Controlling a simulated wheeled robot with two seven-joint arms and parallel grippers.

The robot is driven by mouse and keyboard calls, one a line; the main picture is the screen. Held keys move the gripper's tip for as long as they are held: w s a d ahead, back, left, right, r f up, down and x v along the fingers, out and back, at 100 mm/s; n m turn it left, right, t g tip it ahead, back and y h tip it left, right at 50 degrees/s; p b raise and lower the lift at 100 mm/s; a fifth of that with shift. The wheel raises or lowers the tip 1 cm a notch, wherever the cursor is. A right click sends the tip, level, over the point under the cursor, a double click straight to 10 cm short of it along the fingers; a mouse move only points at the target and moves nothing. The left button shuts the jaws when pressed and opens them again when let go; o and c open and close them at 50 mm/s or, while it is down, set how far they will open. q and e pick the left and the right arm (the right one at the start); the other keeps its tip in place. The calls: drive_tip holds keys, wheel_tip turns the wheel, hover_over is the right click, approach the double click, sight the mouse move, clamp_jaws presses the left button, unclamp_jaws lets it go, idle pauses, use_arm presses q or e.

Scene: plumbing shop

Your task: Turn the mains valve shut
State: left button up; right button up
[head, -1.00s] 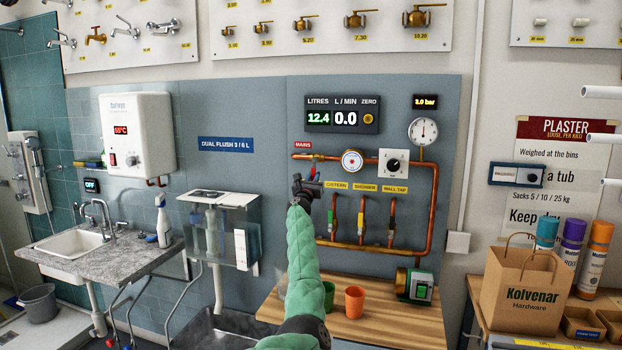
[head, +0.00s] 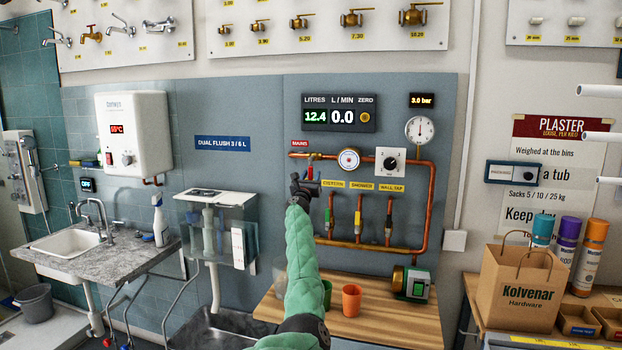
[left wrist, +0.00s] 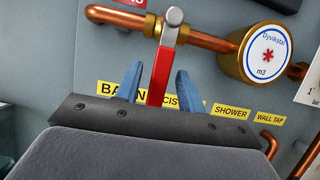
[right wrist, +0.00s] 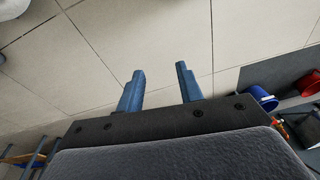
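The mains valve (left wrist: 172,30) sits on the copper pipe under the red MAINS label (head: 300,143). Its red lever (left wrist: 162,72) points down, across the pipe, in the left wrist view. The lever also shows just above my left gripper (head: 306,186) in the head view. In the left wrist view, my left gripper (left wrist: 157,84) is open, with one blue finger on each side of the lever and visible gaps. My right gripper (right wrist: 159,88) is open and empty above the tiled floor.
A round meter (head: 348,159) is on the pipe right of the valve. Below are branch pipes with small levers (head: 358,217). Green and orange cups (head: 352,299) and a green-faced device (head: 412,283) stand on the wooden bench (head: 385,328). The flow display (head: 340,116) reads 0.0.

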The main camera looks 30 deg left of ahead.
sight(311, 177)
use_arm(q)
drive_tip(key=shift+s, duration=0.15)
